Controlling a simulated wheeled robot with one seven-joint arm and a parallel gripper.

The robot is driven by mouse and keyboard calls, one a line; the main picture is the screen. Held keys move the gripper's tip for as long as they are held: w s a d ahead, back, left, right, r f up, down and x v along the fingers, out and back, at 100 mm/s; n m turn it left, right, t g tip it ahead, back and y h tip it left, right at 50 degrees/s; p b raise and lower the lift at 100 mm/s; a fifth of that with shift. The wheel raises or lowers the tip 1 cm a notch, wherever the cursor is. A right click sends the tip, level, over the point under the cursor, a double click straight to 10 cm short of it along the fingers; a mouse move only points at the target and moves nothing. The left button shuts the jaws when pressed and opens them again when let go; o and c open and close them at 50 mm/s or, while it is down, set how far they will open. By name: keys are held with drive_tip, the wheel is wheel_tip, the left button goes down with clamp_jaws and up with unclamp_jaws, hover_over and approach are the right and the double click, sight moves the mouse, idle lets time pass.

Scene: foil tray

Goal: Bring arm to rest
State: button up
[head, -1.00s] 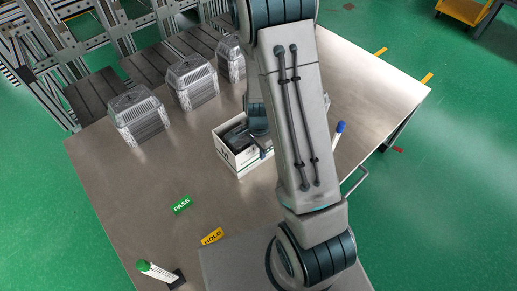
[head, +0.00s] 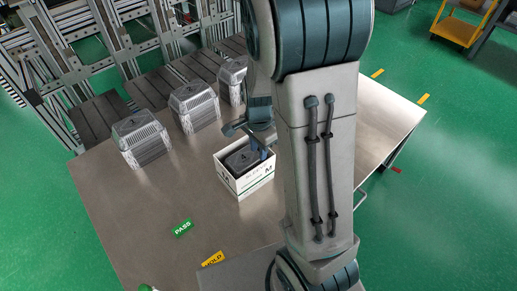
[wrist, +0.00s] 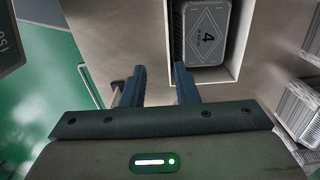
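My gripper (head: 247,143) is above the white box on the metal table, its fingers near the box's back and right side. In the wrist view its two blue fingers (wrist: 158,72) stand apart with nothing between them, so it is open and empty. The white box (head: 257,184) holds a dark grey lidded tray (head: 240,160). In the wrist view the tray's lid (wrist: 207,35) carries a label with a "4", and the box wall (wrist: 246,40) runs around it. My arm hides the table right of the box.
Clear-lidded foil tray stacks (head: 141,139), (head: 195,105), (head: 232,80) stand along the table's back left edge. A green PASS label (head: 182,228) and a yellow HOLD label (head: 213,259) lie on the table (head: 130,215). The table's left front is mostly bare.

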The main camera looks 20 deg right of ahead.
idle(0.3)
drive_tip(key=s+r+n+t+p, duration=0.1)
drive_tip(key=s+r+n, duration=0.3)
drive_tip(key=r, duration=0.3)
drive_tip(key=s+a+r+n+t+p, duration=0.1)
drive_tip(key=s+r+n+p, duration=0.1)
drive_tip(key=s+r+n, duration=0.2)
drive_tip(key=s+a+r+n+p, duration=0.1)
drive_tip(key=s+r+n, duration=0.3)
drive_tip(key=r, duration=0.6)
drive_tip(key=shift+s+a+n+t+p, duration=0.15)
drive_tip(key=shift+s+n+t+p, duration=0.2)
drive_tip(key=shift+n+p, duration=0.5)
drive_tip(key=shift+w, duration=0.1)
